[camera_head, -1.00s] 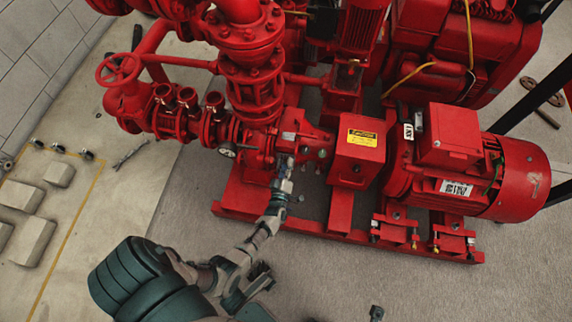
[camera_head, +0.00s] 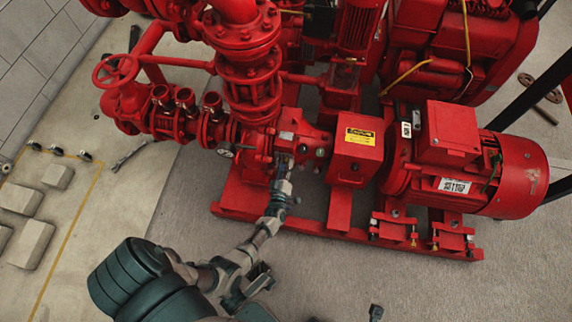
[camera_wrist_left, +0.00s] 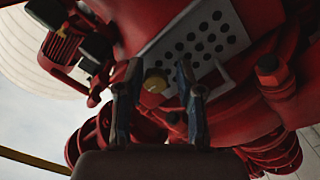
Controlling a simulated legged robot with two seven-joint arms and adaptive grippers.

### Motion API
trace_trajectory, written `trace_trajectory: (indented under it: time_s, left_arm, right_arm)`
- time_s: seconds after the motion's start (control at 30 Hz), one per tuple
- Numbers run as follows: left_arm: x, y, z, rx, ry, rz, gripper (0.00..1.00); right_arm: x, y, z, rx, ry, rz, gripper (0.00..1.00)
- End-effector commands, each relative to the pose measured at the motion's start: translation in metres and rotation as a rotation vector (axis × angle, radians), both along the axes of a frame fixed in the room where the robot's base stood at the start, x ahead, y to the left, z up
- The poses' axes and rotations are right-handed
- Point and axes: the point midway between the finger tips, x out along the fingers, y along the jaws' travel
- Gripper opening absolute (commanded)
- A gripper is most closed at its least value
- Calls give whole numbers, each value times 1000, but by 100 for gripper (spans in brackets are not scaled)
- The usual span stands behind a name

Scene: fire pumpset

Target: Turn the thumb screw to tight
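A small brass-coloured round knob (camera_wrist_left: 155,80), which looks like the thumb screw, shows on the red pump in the left wrist view. My left gripper (camera_wrist_left: 157,70) is open, with one finger on each side of the knob. Gaps show between the knob and both fingers, and I see no contact. In the head view my left gripper (camera_head: 283,163) reaches up to the front of the red pump casing (camera_head: 255,150); the knob cannot be made out there. My right gripper is not clearly in view.
A red motor (camera_head: 520,178) and a coupling guard with a yellow label (camera_head: 360,137) stand right of the gripper. Red valves and pipes (camera_head: 180,115) rise to the left. The red base rail (camera_head: 310,228) runs below. The grey floor in front is mostly clear.

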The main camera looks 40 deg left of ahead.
Motion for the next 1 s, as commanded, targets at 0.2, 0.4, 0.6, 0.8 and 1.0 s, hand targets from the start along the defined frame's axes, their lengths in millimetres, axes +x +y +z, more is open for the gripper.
trace_trajectory:
  time_s: [0.2,0.4,0.6,0.8,1.0]
  left_arm:
    - [-1,1,3,3,-7,3,37]
    - [-25,-14,3,1,-5,3,37]
    - [-64,-38,2,0,-2,2,37]
    - [-92,-56,1,1,-1,1,37]
    - [-101,-62,1,2,-1,1,37]
  right_arm:
    - [-2,0,2,0,-6,-2,0]
    - [-2,0,2,0,-6,-1,0]
    - [-2,0,3,0,-6,-1,0]
    - [-2,0,3,0,-6,-1,0]
    - [-2,0,3,0,-6,-1,0]
